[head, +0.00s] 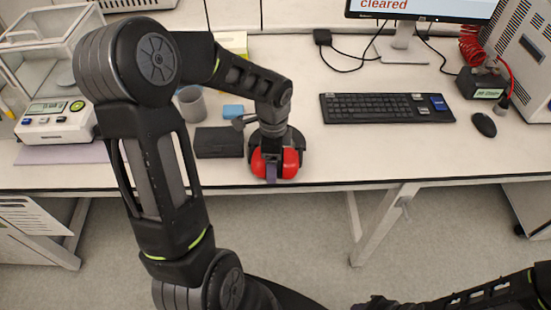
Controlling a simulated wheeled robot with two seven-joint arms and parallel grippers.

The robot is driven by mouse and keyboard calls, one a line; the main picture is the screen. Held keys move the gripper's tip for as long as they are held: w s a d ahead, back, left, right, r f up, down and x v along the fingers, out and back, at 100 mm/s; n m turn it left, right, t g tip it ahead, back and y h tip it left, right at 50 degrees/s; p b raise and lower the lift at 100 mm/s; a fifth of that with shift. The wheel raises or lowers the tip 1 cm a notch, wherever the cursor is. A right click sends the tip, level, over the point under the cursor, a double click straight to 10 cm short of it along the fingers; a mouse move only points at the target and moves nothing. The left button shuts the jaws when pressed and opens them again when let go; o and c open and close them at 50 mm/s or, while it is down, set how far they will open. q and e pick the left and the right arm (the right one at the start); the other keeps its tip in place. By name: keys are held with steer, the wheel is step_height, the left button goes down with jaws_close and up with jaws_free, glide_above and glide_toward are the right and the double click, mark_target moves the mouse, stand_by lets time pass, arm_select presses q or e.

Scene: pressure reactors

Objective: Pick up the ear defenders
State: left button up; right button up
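The ear defenders (289,163), with red cups and a dark band, are on the bench near its front edge. My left gripper (271,173) is right at them, over the middle, with a greyish finger showing between the red cups. The wrist hides part of the band, and I cannot tell whether the fingers are closed on it. The ear defenders appear to be at bench level. My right arm lies low at the bottom right, away from the bench. Its dark end (375,303) is cut by the lower edge, and its finger state is unclear.
A dark case (219,142), a grey cup (191,104) and a blue block (233,111) stand close by on the left. A balance (54,120) is further left. A keyboard (385,108) and mouse (484,124) lie right. The front strip right of the ear defenders is clear.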

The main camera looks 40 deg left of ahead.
arm_select(q)
steer(key=shift+c, duration=1.2)
steer(key=shift+r, duration=0.1)
